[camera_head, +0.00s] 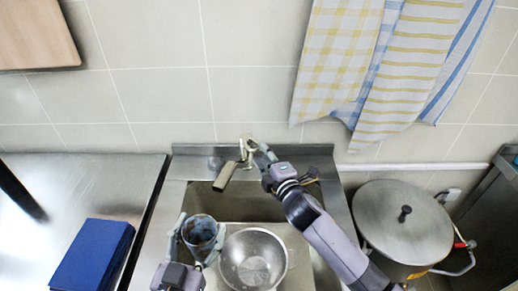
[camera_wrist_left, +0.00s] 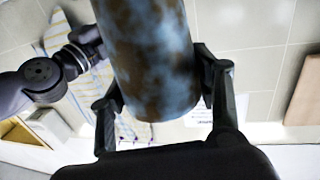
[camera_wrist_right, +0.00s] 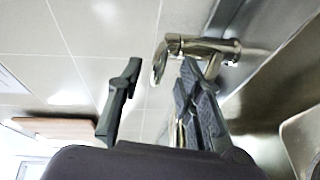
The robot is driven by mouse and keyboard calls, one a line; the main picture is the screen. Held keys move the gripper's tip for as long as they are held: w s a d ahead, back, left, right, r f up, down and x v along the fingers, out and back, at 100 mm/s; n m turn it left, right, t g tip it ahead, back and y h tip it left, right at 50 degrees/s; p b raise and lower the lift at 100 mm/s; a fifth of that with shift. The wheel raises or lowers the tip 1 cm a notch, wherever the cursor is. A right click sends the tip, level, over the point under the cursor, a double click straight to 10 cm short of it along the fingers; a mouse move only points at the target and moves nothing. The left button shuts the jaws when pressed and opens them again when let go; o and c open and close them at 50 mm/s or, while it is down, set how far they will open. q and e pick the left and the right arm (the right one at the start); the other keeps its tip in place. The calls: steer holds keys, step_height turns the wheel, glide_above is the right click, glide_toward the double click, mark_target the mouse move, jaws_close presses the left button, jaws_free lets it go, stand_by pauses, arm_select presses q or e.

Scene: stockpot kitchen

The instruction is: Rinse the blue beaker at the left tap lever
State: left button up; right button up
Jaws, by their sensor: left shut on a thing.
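The beaker (camera_head: 204,230), mottled blue and brown, is held by my left gripper (camera_head: 197,245) over the left part of the sink, beside the colander. In the left wrist view the beaker (camera_wrist_left: 150,55) is between the two fingers of that gripper (camera_wrist_left: 165,88). The metal tap (camera_head: 244,150) stands at the sink's back edge, with a beige bar slanting forward from it. My right gripper (camera_head: 260,148) is at the tap. In the right wrist view its fingers (camera_wrist_right: 158,82) are apart, and the right finger overlaps the tap (camera_wrist_right: 200,46). I cannot tell whether it touches the lever.
A large lidded pot (camera_head: 400,222) stands at the right. A blue box (camera_head: 92,255) lies on the left steel counter (camera_head: 85,185). Towels (camera_head: 385,65) and a wooden board (camera_head: 35,35) are on the wall.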

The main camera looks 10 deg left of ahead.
mark_target(259, 150)
steer(key=shift+x, duration=1.75)
steer(key=shift+c, duration=0.5)
jaws_close()
